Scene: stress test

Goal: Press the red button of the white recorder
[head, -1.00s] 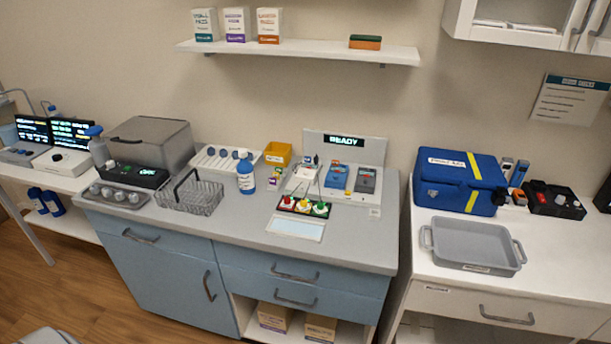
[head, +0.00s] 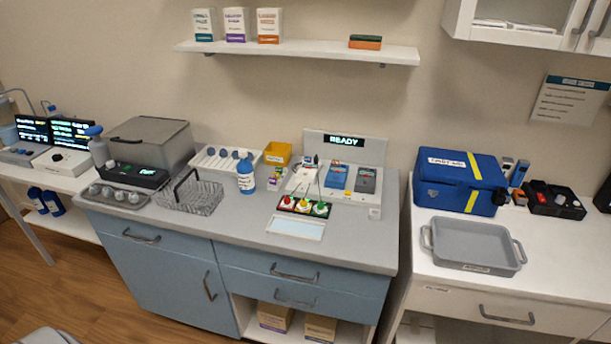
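A white station (head: 375,213) with a lit READY panel (head: 344,142) stands at the back right of the middle counter. Handheld devices sit on it: a small whitish one (head: 304,173), a blue one (head: 337,176) and a dark grey one (head: 365,180). The whitish one may be the white recorder; it is too small to be sure, and I cannot make out a red button on it. Neither gripper is in view.
A blue bottle (head: 246,177), a wire basket (head: 190,195) and a yellow bin (head: 277,154) stand left of the station. A shelf (head: 320,50) hangs above. A blue case (head: 455,182) and grey tray (head: 475,260) are on the right counter. The middle counter's front edge is clear.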

